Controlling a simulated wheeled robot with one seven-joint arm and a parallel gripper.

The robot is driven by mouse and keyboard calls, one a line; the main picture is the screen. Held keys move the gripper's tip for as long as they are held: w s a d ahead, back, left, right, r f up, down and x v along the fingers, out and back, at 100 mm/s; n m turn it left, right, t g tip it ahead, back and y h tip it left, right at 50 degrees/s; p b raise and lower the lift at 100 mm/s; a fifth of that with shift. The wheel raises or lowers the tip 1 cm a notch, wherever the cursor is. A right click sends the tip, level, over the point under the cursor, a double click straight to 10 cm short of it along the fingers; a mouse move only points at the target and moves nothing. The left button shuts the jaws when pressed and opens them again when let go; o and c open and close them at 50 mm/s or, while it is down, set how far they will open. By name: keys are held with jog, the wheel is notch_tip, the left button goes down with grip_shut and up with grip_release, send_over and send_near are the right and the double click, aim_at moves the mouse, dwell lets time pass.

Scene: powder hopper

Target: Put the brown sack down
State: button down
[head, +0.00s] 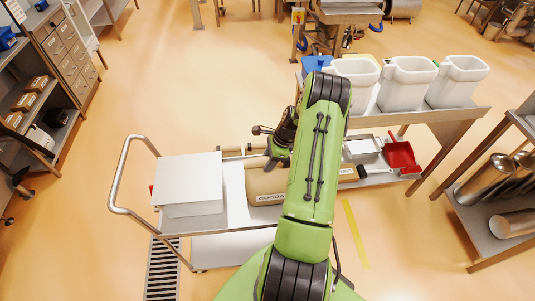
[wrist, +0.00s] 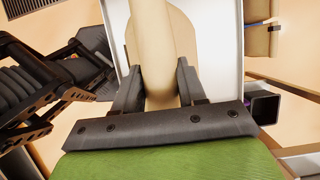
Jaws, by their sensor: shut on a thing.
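The brown sack (head: 264,186), with a label that reads "COCOA", is at the right part of the trolley top, partly hidden behind my green arm. My gripper (head: 277,152) is at the sack's upper edge. In the wrist view the tan sack (wrist: 152,40) runs up between the two dark fingers of my gripper (wrist: 158,85), which are shut on it. The white trolley surface (wrist: 205,50) shows beneath and beside the sack. I cannot tell whether the sack's bottom touches the trolley (head: 235,208).
A white box (head: 188,180) stands on the trolley's left part, by the handle (head: 118,180). Behind and right, a bench holds several white bins (head: 405,85), with a red scoop (head: 401,155) on its lower shelf. A shelf with metal scoops (head: 490,180) stands far right.

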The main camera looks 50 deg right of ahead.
jog(key=shift+w+d+f, duration=0.1)
jog(key=shift+w+f, duration=0.05)
jog(key=shift+f, duration=0.35)
jog(key=c, duration=0.6)
grip_release()
jog(key=shift+c, duration=0.2)
